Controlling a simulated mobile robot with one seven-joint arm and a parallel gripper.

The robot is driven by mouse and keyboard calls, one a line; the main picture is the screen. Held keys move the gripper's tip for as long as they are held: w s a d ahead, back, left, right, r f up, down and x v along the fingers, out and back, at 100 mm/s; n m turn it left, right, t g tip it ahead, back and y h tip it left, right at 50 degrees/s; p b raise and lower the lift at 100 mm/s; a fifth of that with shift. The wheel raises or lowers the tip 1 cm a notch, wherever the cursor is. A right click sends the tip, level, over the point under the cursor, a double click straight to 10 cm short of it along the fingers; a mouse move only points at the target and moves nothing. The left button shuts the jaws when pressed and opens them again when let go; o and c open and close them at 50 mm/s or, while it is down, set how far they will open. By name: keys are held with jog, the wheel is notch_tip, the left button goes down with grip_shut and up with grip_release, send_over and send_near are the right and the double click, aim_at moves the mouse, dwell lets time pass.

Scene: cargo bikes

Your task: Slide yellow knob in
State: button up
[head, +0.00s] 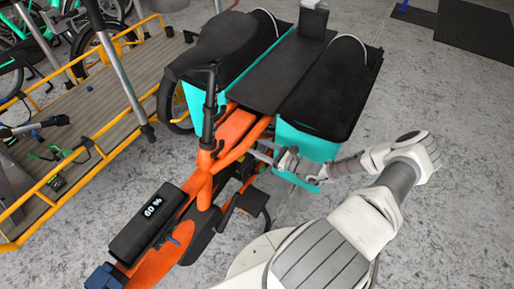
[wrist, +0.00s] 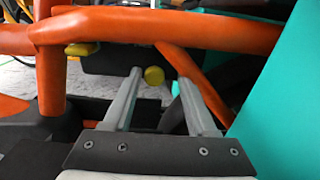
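The yellow knob (wrist: 154,76) is small and round and shows in the wrist view below the orange frame tube, against dark parts. My gripper (wrist: 161,80) is open, with its two grey fingers pointing at the knob. The knob appears between the fingertips, nearer the left one; I cannot tell whether it lies beyond them or touches one. The knob is hidden in that view.
A second yellow part (wrist: 81,48) sits under the tube at upper left in the wrist view. The orange tube (wrist: 150,26) runs above my fingers, and a teal panel (wrist: 285,100) stands close on the right. A yellow-railed wooden platform (head: 85,110) lies left of the bike.

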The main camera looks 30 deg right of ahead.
jog(key=shift+s, duration=0.1)
jog(key=p+v, duration=0.3)
jog(key=v, duration=1.4)
